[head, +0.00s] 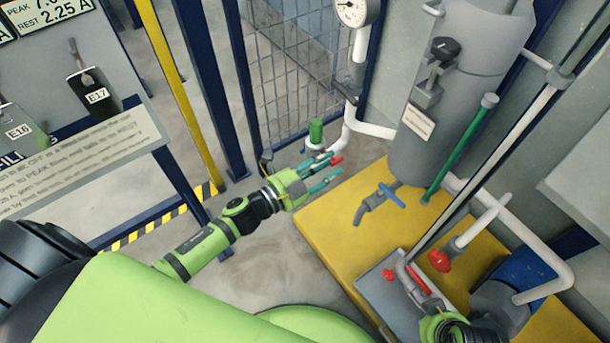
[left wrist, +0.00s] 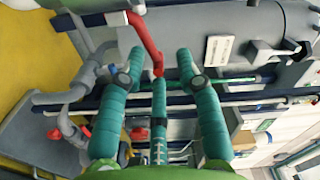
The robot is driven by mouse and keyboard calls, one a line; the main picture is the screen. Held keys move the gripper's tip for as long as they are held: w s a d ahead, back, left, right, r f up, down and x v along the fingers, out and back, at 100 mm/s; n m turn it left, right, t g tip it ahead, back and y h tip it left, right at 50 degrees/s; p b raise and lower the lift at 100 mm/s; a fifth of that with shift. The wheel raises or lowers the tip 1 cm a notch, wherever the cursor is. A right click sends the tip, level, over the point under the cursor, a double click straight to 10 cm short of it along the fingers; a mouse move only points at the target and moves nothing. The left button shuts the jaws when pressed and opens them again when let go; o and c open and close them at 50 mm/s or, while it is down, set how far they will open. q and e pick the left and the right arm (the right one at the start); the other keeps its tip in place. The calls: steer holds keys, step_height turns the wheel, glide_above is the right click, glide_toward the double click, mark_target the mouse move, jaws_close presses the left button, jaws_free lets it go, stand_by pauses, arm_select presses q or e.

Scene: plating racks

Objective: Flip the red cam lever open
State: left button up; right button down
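The red cam lever (left wrist: 146,42) shows in the left wrist view as a bent red bar, with its lower end close to the tip of my middle finger. In the head view, a small red piece (head: 337,160) at the fingertips looks like the same lever, mostly hidden. My left gripper (head: 328,170) has its teal fingers apart around the lever's end; in the left wrist view the spread fingers (left wrist: 160,75) hold nothing. I cannot tell whether a finger touches the lever.
A grey tank (head: 425,120) stands on a yellow base (head: 325,220) beyond the gripper. A blue-handled tap (head: 390,195), a red-handled valve (head: 440,260) and white pipes are nearby. A mesh fence (head: 300,60) stands behind. Bare floor (head: 265,250) lies left of the base.

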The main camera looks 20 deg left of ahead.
arm_select(q)
steer(key=v, duration=0.8)
steer(key=shift+s, duration=0.1)
